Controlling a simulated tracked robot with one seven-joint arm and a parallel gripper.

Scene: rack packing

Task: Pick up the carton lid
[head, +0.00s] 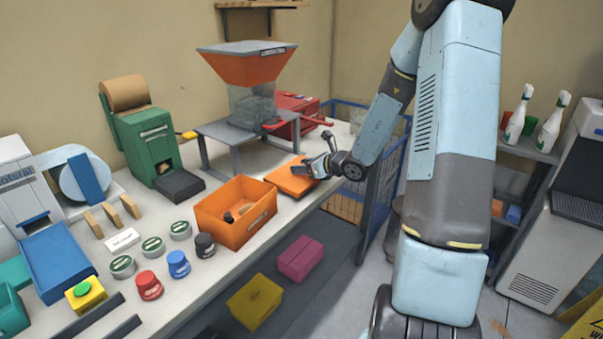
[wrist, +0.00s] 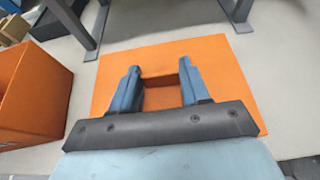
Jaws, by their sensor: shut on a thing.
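The carton lid (head: 290,181) is a flat orange panel at the bench's front edge, right of the open orange carton (head: 228,221). In the wrist view the lid (wrist: 215,60) lies flat below my gripper, with a small raised orange grip between the fingers. My gripper (head: 303,169) is at the lid's right part in the head view. In the wrist view my gripper (wrist: 160,82) has its two blue fingers on either side of the raised grip, shut on it. I cannot tell whether the lid touches the bench.
The orange carton also shows in the wrist view (wrist: 25,105), left of the lid with a gap. A hopper stand (head: 245,135) is behind the lid. A red toolbox (head: 297,112) stands farther back. Jars and tins crowd the bench at left. A blue wire cage (head: 372,205) is to the right.

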